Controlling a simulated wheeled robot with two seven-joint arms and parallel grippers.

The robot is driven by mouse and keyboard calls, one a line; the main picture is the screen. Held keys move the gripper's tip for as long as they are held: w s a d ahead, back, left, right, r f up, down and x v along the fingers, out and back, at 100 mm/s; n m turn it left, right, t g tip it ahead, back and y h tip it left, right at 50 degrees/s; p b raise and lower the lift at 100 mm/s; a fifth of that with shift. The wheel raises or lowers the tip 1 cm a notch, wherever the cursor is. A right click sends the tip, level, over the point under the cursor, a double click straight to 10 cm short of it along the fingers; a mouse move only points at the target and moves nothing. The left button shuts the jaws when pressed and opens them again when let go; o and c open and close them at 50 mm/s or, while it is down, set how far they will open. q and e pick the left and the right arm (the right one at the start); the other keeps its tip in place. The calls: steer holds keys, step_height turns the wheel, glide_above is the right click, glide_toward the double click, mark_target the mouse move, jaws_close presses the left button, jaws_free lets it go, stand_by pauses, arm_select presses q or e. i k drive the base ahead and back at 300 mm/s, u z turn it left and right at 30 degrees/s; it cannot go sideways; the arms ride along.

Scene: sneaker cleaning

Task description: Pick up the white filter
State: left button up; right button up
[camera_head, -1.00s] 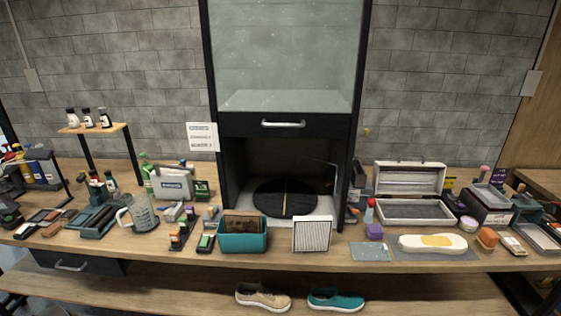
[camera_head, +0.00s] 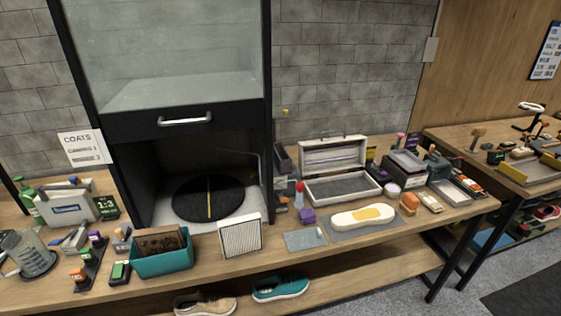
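The white filter (camera_head: 240,236) is a square panel with a white frame and a fine ribbed face. In the head view it stands upright near the front edge of the wooden workbench (camera_head: 290,262), just right of a teal bin (camera_head: 162,263) and in front of the black cabinet's opening. Nothing covers its front face. Neither of my grippers shows in the head view.
The black cabinet (camera_head: 185,135) with a glass front and a round dark turntable (camera_head: 208,198) stands behind the filter. A grey plate (camera_head: 305,239), a purple block (camera_head: 307,216) and a white sole (camera_head: 363,216) lie to its right. Sneakers (camera_head: 280,288) sit on the shelf below.

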mark_target(241, 235)
steer(key=z, duration=2.45)
steer(key=i, duration=2.7)
steer(key=u, duration=3.5)
